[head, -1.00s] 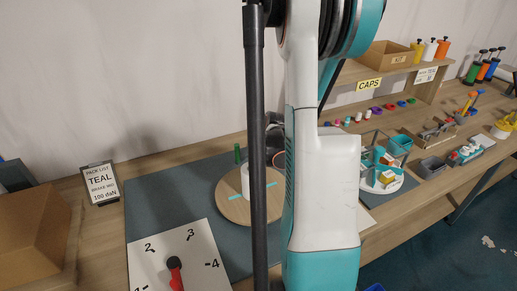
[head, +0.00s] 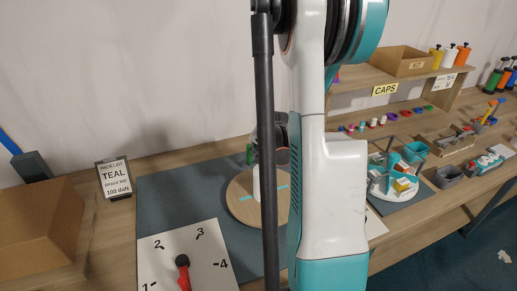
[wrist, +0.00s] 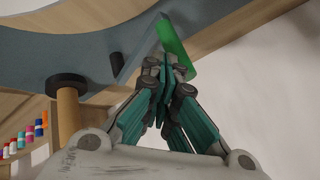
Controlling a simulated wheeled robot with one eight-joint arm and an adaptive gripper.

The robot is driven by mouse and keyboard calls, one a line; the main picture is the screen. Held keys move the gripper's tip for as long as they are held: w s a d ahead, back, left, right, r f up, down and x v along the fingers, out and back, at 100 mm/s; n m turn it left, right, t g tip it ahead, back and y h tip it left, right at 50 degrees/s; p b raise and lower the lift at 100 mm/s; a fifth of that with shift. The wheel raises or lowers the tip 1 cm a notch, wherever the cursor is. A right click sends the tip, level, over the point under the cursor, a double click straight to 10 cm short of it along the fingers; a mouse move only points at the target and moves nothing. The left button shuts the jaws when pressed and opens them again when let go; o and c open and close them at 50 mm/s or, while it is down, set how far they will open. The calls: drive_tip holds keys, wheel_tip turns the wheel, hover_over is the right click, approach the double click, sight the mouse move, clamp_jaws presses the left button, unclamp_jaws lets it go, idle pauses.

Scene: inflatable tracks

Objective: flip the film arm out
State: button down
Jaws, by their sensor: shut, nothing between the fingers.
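A green upright piece with a clear panel (wrist: 174,38), which looks like the film arm, is at the top middle of the wrist view. In the head view the green piece (head: 250,154) stands at the back of a round wooden turntable (head: 241,205) with teal strips and a white post (head: 256,184). My gripper (wrist: 163,72) is shut and empty, its fingertips right at the green piece's lower end. I cannot tell whether they touch. In the head view the gripper is mostly hidden behind my arm.
A dial board (head: 205,250) with a red pointer stands in front of the turntable. A pack list sign (head: 115,178) and a cardboard box (head: 42,228) are at left. In the wrist view a wooden post with a black cap (wrist: 66,84) is left of my gripper.

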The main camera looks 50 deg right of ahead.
sight(249, 144)
drive_tip(key=w+m, duration=0.1)
drive_tip(key=w, duration=0.1)
drive_tip(key=w+m+g+h+b, duration=0.1)
drive_tip(key=shift+w+a+f+m, duration=0.1)
drive_tip(key=shift+w+a+m, duration=0.1)
drive_tip(key=shift+w+m, duration=0.15)
drive_tip(key=shift+w+d+b, duration=0.15)
drive_tip(key=shift+w, duration=0.6)
drive_tip(key=shift+w+d+b, duration=0.15)
drive_tip(key=shift+w, duration=0.6)
